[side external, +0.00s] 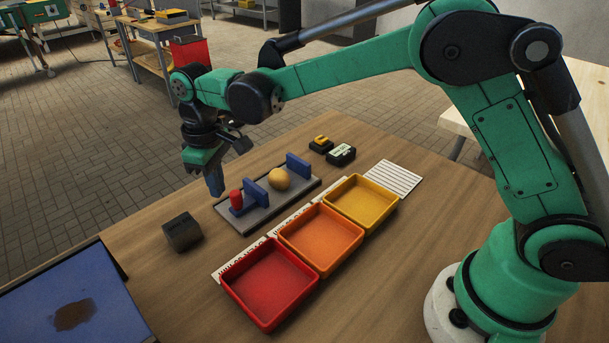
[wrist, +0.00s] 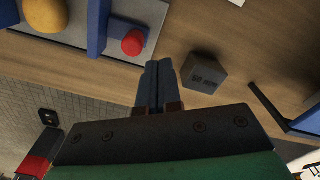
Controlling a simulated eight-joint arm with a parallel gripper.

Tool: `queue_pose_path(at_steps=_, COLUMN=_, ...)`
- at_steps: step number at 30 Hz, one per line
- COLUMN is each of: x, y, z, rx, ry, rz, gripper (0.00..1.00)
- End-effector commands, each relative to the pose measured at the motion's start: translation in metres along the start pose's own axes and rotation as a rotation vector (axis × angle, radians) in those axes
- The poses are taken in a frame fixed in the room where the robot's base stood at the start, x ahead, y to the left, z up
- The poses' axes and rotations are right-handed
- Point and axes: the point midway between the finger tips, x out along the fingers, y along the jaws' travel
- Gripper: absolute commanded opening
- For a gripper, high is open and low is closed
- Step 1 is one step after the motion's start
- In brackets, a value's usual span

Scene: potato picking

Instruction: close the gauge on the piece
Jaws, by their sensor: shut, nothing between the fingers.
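The gauge is a grey plate (side external: 310,190) with two upright blue jaws. The piece, a round tan potato (side external: 279,179), sits on the plate between them. A gap shows between the potato (wrist: 42,14) and the near blue jaw (wrist: 97,26) in the wrist view. I cannot tell whether it touches the far jaw (side external: 298,165). A red knob (side external: 236,199) stands on the outer side of the near jaw; it also shows in the wrist view (wrist: 132,42). My gripper (side external: 215,186) is shut and empty, beyond the plate's left end, apart from the knob.
A dark grey block (side external: 182,232) stands on the table left of the gauge. Red (side external: 268,285), orange (side external: 321,240) and yellow (side external: 361,202) trays line the near side. A blue panel (side external: 70,300) with a brown patch lies at lower left. Small black-and-yellow items (side external: 321,143) sit behind.

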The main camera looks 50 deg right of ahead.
Motion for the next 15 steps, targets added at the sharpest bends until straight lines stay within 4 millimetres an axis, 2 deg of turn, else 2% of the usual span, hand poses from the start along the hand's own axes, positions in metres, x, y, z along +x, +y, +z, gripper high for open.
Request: queue_pose_path(at_steps=15, x=0.0037, y=0.0, z=-0.0002, rx=0.0, ry=0.0, rz=0.0, gripper=0.0)
